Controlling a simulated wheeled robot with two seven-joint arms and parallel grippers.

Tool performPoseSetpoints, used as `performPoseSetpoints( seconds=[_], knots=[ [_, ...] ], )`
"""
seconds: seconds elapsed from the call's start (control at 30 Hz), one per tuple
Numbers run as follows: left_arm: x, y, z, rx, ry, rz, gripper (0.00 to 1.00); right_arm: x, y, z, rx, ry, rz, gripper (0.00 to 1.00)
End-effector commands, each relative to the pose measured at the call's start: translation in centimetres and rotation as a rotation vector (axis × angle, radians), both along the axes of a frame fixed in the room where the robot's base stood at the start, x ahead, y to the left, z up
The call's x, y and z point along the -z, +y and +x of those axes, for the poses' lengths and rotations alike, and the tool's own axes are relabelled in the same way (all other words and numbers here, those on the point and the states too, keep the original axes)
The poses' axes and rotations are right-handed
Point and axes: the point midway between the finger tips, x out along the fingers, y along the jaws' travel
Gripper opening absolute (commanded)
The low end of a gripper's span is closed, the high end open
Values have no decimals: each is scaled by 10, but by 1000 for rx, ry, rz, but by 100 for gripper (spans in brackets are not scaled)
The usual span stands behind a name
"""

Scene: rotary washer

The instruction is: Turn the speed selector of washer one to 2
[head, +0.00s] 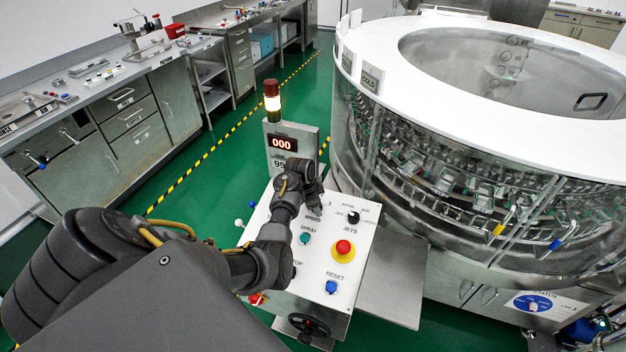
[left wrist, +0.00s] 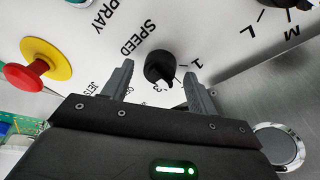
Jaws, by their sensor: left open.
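The speed selector (left wrist: 160,66) is a small black knob on the white control panel (head: 365,241), beside the printed word SPEED. In the left wrist view a 1 and a 3 show around it, and no 2 can be made out. Which mark the knob points to is not clear. My left gripper (left wrist: 159,70) is open, with one finger on each side of the knob and gaps between. In the head view my left gripper (head: 313,202) is over the SPEED area and hides the knob. My right gripper is not in view.
A red emergency button (head: 344,247), a green SPRAY button (head: 305,238), a blue RESET button (head: 331,287) and a black JETS knob (head: 353,217) surround the selector. A display (head: 284,143) reads 000. The large round washer (head: 450,180) stands at the right.

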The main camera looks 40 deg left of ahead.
Motion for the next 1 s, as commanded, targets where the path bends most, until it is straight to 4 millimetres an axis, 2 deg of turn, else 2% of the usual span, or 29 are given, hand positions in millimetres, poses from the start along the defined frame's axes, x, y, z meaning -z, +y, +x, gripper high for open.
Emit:
performPoseSetpoints(
  seconds=[0.5,0.7,1.0],
  knots=[
    [-84,5,-27,-1,-3,1,58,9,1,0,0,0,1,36],
    [-97,6,-31,0,-1,1,58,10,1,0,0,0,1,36],
    [-97,6,-32,0,-1,1,58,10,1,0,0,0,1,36]
  ],
)
